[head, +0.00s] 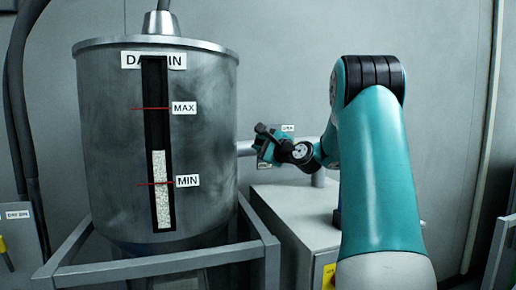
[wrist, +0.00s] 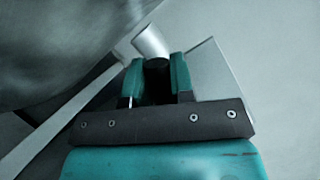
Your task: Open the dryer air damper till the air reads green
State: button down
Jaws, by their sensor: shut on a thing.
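My gripper (head: 266,147) is at the end of my teal arm, beside the grey pipe (head: 246,149) that runs from the right of the bin. In the wrist view, my gripper (wrist: 156,74) is shut on a dark piece, which I take to be the damper handle (wrist: 157,64), just below the silver pipe (wrist: 151,42). The fingers hide most of this handle. In the head view a dark lever-like part shows at the gripper, too small to tell from it. A small label (head: 288,128) is behind it, hard to read. No green air reading is visible.
The large metal day bin (head: 110,140) stands left on a grey frame (head: 155,262). Its sight window shows pale pellets (head: 161,190) above MIN and below MAX. A grey cabinet (head: 300,215) stands below my arm. Dark hoses (head: 14,110) hang at far left.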

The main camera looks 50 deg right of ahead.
jog(key=shift+s+d+r+m, duration=0.1)
jog(key=shift+r+m, duration=0.15)
jog(key=shift+m, duration=0.05)
jog(key=c, duration=1)
grip_release()
jog(key=shift+f, duration=0.1)
